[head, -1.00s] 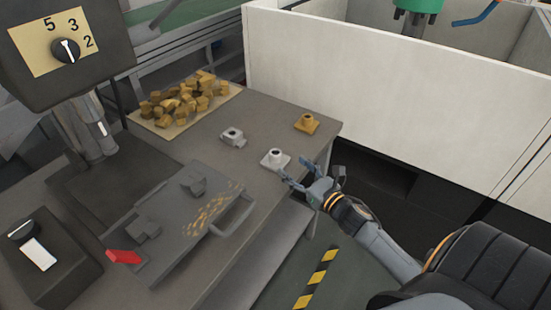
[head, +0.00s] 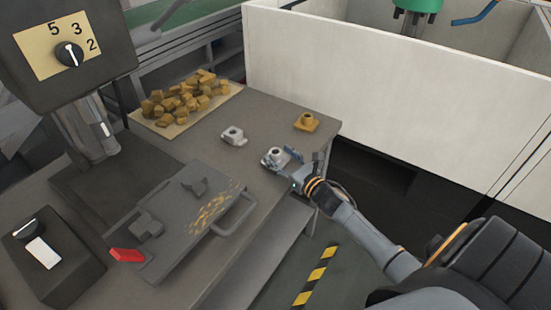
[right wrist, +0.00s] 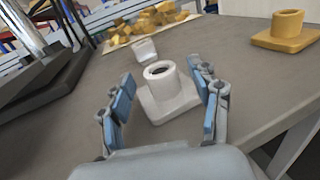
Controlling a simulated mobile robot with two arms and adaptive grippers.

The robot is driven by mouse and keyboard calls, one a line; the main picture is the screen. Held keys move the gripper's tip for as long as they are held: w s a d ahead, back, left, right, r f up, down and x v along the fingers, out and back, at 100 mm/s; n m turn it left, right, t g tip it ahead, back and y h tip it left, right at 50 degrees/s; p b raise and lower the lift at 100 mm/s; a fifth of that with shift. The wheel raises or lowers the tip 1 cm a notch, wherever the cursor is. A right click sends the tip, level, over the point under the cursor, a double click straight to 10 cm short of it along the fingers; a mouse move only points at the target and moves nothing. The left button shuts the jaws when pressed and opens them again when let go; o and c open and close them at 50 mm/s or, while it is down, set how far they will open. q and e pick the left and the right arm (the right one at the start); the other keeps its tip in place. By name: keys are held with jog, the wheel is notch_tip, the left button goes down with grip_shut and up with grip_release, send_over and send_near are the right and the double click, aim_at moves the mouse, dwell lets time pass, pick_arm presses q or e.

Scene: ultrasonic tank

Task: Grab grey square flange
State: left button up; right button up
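A light grey square flange (right wrist: 172,102) with a round collar stands on the table between the two fingers of my right gripper (right wrist: 165,105). The fingers are spread, with a visible gap on each side of the flange. In the head view the same flange (head: 272,157) is near the table's right edge, with my right gripper (head: 280,160) around it. A second grey flange (head: 233,136) stands farther back and left; it also shows in the right wrist view (right wrist: 146,51). A yellow square flange (head: 306,122) stands near the far right corner. My left gripper is out of view.
Yellow pieces (head: 185,97) lie heaped on a sheet at the table's back. A machine vise (head: 190,215) with a handle and a drill column (head: 92,130) stand left. A pale tank wall (head: 390,100) rises behind the table (head: 270,115).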

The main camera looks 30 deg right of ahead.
grip_shut()
